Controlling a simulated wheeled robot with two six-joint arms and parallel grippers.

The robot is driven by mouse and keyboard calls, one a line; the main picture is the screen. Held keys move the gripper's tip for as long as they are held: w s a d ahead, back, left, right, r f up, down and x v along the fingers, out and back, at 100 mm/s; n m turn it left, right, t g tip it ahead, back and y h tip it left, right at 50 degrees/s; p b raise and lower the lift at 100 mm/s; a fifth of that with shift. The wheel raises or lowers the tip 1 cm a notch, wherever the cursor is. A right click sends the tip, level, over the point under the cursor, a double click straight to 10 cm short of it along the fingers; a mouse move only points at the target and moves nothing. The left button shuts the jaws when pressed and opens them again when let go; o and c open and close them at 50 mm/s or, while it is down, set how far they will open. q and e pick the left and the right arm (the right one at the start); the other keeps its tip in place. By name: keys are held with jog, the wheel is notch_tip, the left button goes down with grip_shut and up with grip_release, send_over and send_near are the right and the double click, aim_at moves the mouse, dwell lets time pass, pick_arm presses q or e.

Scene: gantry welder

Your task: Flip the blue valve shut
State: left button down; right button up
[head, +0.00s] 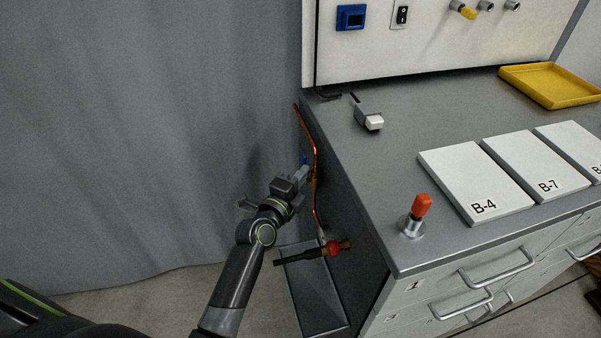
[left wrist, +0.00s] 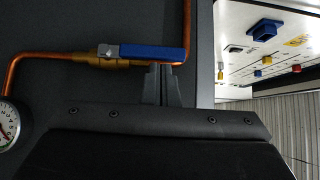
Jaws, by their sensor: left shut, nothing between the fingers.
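The blue valve handle (left wrist: 145,51) lies along the copper pipe (left wrist: 45,57) in the left wrist view, with its pivot end on a brass body (left wrist: 98,59). In the head view only a small blue bit of the handle (head: 304,158) shows above my left gripper (head: 304,174), on the bench's left side. My left gripper is shut and empty. In the left wrist view its fingertips (left wrist: 160,72) are just below the free half of the handle; I cannot tell whether they touch it. My right gripper is not in view.
A gauge (left wrist: 8,125) sits at the pipe's left end. Below the valve are a red knob (head: 333,248) and a black hose (head: 297,256). The bench top carries white plates (head: 475,180), an orange-topped post (head: 421,206) and a yellow tray (head: 550,84). A grey curtain (head: 150,120) hangs left.

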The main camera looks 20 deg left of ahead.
pick_arm(q)
jog(key=w+a+n+g+h+p, duration=0.2)
jog(key=w+a+n+g+p, duration=0.3)
jog(key=g, duration=0.5)
jog(key=shift+w+r+n+g+h+p, duration=0.35)
jog(key=shift+w+n+p, duration=1)
jog(key=shift+p, duration=0.45)
jog(key=shift+f, duration=0.1)
